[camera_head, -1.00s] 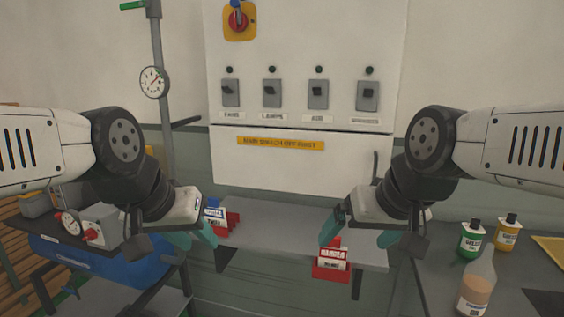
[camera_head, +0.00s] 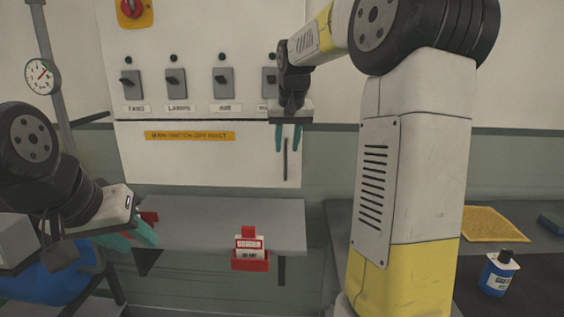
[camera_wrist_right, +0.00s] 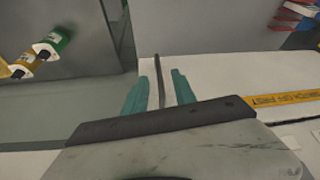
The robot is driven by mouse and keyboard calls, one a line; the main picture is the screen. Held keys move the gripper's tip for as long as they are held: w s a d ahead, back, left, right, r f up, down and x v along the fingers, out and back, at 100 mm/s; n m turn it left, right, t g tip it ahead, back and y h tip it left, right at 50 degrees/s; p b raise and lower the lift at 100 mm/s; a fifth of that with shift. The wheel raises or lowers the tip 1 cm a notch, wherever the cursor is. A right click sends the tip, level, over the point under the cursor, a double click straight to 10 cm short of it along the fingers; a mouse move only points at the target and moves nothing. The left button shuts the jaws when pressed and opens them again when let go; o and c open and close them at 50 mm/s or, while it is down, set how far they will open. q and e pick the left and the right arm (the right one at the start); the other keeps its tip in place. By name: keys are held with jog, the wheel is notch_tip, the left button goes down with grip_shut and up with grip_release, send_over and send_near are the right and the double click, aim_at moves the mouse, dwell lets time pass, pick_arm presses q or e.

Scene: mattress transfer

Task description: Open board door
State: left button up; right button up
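The board door (camera_head: 205,163) is the white panel below the switches, with a yellow label strip (camera_head: 190,135). It looks closed. Its dark upright handle (camera_head: 285,160) is near the right edge. My right gripper (camera_head: 288,138) is at the handle, pointing down the panel. In the right wrist view the handle (camera_wrist_right: 158,75) lies between the two teal fingers (camera_wrist_right: 161,90), with gaps visible on both sides. The right gripper is open around it. My left gripper (camera_head: 131,237) is open and empty at the lower left, away from the door.
Several grey switches (camera_head: 176,82) and a red knob (camera_head: 131,8) are above the door. A grey shelf (camera_head: 215,212) below it carries a red holder with a tag (camera_head: 250,250). A blue bottle (camera_head: 496,274) and yellow cloth (camera_head: 485,224) are on the right bench.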

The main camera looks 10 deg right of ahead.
aim_at(286, 158)
jog(key=shift+w+d+f, duration=0.2)
jog(key=shift+w+f, duration=0.2)
jog(key=shift+w, duration=0.3)
jog(key=x, duration=0.7)
jog(key=shift+f, duration=0.15)
grip_shut()
dwell(0.7)
